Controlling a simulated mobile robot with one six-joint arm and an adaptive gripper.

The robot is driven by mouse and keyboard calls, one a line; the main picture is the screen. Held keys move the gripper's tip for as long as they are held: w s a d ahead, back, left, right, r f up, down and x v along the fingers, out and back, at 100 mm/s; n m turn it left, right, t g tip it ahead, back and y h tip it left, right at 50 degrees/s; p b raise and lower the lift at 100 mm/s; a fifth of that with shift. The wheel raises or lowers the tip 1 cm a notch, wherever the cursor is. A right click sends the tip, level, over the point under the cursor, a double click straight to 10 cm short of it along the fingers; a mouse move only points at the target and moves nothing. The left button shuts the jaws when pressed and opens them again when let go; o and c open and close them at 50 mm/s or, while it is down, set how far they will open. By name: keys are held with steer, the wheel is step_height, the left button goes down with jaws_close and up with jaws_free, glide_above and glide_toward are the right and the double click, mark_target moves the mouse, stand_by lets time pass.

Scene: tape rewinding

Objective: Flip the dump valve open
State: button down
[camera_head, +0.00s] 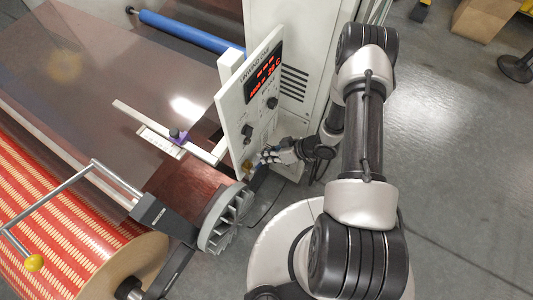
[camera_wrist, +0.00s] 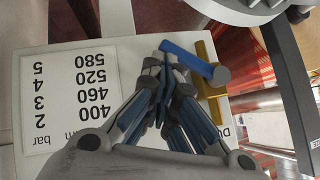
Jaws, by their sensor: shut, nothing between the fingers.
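The dump valve shows in the wrist view as a brass body (camera_wrist: 210,82) with a blue lever (camera_wrist: 196,60) on the panel's lower part. The lever lies across the brass body, slanting up and left away from it. My gripper (camera_wrist: 165,85) is shut and empty, its fingertips close beside the lever; I cannot tell whether they touch it. In the head view my gripper (camera_head: 268,155) is at the panel's lower edge, next to the brass valve (camera_head: 248,168), which is small and partly hidden there.
The white control panel (camera_head: 237,106) carries a red display (camera_head: 266,73) and black knobs (camera_head: 247,131). A grey finned wheel (camera_head: 226,220) and a patterned red roll (camera_head: 55,230) are close by at lower left. Open floor (camera_head: 460,150) lies to the right.

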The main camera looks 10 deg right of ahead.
steer(key=shift+s+a+f+b, duration=0.15)
steer(key=shift+f+b, duration=0.15)
steer(key=shift+f, duration=0.4)
steer(key=shift+s+a+f+b, duration=0.2)
steer(key=shift+f+b, duration=0.1)
steer(key=shift+f, duration=0.45)
steer(key=shift+s+a+f+b, duration=0.15)
steer(key=shift+f+b, duration=0.15)
steer(key=shift+f, duration=0.4)
steer(key=shift+a+f, duration=0.1)
